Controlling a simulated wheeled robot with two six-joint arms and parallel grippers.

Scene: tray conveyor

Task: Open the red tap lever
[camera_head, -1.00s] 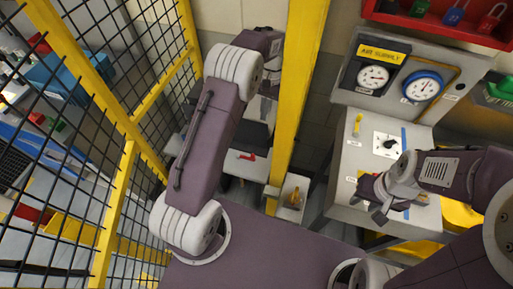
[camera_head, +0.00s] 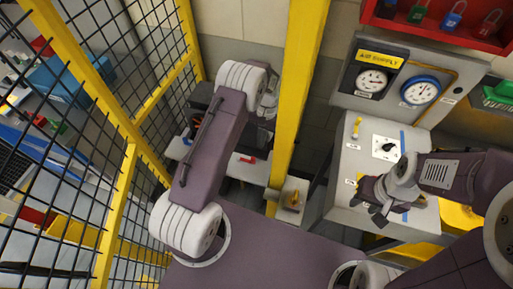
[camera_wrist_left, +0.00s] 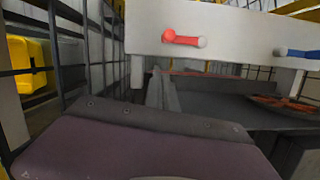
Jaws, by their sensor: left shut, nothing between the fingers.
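The red tap lever (camera_wrist_left: 184,38) lies roughly horizontal on the front of a pale grey panel (camera_wrist_left: 235,25) in the left wrist view, with a pale round end at its right. In the head view the red lever (camera_head: 248,160) shows small, below my left wrist. The purple body of my left gripper (camera_wrist_left: 150,120) fills the bottom of the wrist view, below the lever and apart from it. It is shut and empty; its fingertips are not clearly seen. My right gripper (camera_head: 374,203) is open and empty over the grey console at the right.
A blue lever (camera_wrist_left: 297,52) sits on the same panel, right of the red one. A yellow post (camera_head: 300,100) stands right of my left arm, and yellow-framed black mesh (camera_head: 125,120) stands left. The grey console (camera_head: 350,205) carries a black knob (camera_head: 388,147).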

